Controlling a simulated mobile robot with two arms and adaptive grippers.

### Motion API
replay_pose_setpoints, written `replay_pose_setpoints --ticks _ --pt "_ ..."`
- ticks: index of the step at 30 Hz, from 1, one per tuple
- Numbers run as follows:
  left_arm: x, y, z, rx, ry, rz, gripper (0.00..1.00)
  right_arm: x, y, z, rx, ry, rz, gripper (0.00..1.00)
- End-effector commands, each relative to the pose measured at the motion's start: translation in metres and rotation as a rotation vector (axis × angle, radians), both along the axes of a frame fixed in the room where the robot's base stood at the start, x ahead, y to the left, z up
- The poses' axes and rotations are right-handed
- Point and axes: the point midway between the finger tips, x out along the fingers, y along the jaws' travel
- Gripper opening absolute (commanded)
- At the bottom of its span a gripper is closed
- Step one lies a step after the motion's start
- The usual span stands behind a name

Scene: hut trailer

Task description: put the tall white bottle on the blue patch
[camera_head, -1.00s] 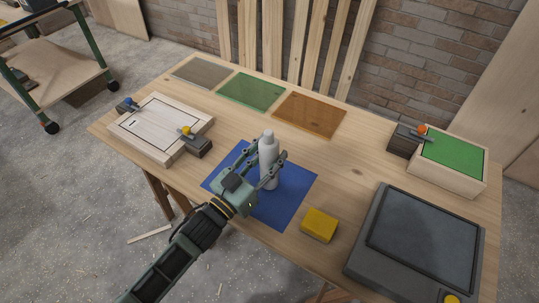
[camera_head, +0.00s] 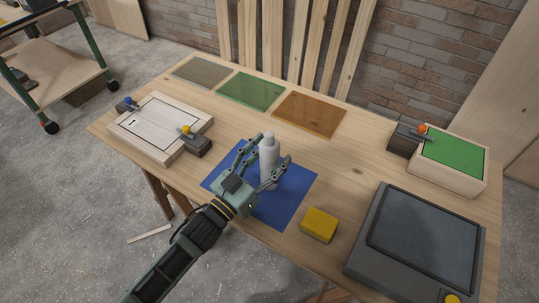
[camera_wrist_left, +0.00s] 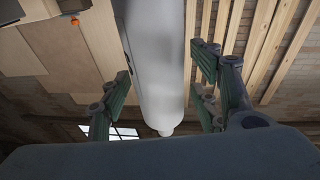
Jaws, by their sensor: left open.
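The tall white bottle (camera_head: 268,158) stands upright on the blue patch (camera_head: 292,201) near the table's front edge. My left gripper (camera_head: 265,172) is open, with one finger on each side of the bottle. In the left wrist view the bottle (camera_wrist_left: 157,60) fills the middle, and gaps show between it and the open fingers (camera_wrist_left: 165,100). The bottle's lower end is partly hidden by the gripper in the head view. My right gripper is not in view.
A yellow block (camera_head: 319,224) lies right of the blue patch. A dark grey panel box (camera_head: 360,262) is at the front right. A wooden box with a green top (camera_head: 452,160) stands behind it. A pale wooden box (camera_head: 160,128) with levers is at the left. Flat green (camera_head: 251,91) and orange (camera_head: 310,114) patches lie behind.

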Motion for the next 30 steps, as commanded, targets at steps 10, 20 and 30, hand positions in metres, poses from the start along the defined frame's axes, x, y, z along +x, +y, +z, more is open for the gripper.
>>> replay_pose_setpoints --ticks 10,20,30 --pt "-0.033 0.031 -0.006 0.003 0.004 0.000 0.57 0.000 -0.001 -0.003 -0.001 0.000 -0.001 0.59" --pt "-0.077 0.073 -0.014 0.001 0.001 0.000 0.57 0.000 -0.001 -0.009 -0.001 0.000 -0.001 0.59" --pt "-0.086 0.082 -0.014 -0.001 -0.001 0.000 0.57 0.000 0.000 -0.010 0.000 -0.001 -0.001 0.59"
